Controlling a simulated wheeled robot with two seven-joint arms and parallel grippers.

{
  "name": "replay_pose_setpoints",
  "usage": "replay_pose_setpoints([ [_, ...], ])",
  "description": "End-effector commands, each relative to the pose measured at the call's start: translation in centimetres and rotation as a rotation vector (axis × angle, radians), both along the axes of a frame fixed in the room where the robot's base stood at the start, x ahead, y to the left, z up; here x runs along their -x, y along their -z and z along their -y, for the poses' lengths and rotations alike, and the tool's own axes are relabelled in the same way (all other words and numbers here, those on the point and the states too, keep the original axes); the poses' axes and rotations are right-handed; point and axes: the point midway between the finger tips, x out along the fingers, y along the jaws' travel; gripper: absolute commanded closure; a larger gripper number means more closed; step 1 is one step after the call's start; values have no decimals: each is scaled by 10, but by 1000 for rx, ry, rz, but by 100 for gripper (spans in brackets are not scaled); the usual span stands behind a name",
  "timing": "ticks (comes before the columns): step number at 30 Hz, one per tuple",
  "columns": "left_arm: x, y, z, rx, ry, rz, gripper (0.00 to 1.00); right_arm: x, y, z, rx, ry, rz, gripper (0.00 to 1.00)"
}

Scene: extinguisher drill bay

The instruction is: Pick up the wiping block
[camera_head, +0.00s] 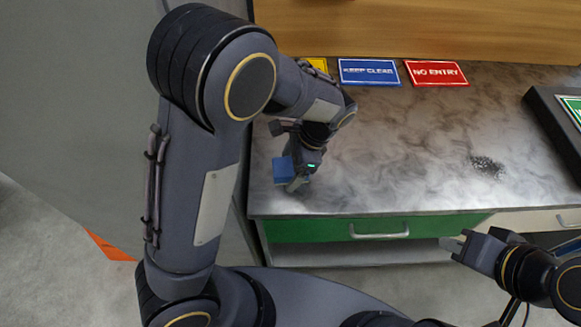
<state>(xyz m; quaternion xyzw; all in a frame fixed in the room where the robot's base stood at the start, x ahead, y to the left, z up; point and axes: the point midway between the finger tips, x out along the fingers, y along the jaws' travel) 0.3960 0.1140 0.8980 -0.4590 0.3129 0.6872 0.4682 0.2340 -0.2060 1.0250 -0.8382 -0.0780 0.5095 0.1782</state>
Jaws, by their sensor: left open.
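The wiping block, a small blue block (284,170), is at the left part of the grey worktop, near its front edge. My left gripper (297,182) points down right at the block, with its fingers open. The gripper and wrist hide part of the block, and I cannot tell whether the fingers touch it. My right gripper (452,247) is low at the right, in front of the worktop's edge, apart from the block. Its fingers look apart and empty.
The smoky grey worktop (400,150) has a dark speckled patch (487,166) at right. Blue (368,72), red (436,73) and partly hidden yellow (318,65) signs lie at the back. A black case (550,120) stands far right. A green drawer (330,229) is below. The worktop's middle is clear.

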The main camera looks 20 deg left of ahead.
Motion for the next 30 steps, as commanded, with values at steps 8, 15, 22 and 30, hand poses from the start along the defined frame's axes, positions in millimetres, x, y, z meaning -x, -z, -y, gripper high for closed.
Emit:
replay_pose_setpoints([
  [8, 0, 3, -1, 1, 0, 0, 21, 0, 0, 0, 0, 0, 0, 100],
  [15, 0, 2, -1, 1, 0, 0, 53, 0, 0, 0, 0, 0, 0, 100],
  [22, 0, 2, -1, 1, 0, 0, 71, 0, 0, 0, 0, 0, 0, 100],
  [30, 0, -3, -1, 2, 0, 2, 71, 0, 1, 0, 0, 0, 0, 100],
])
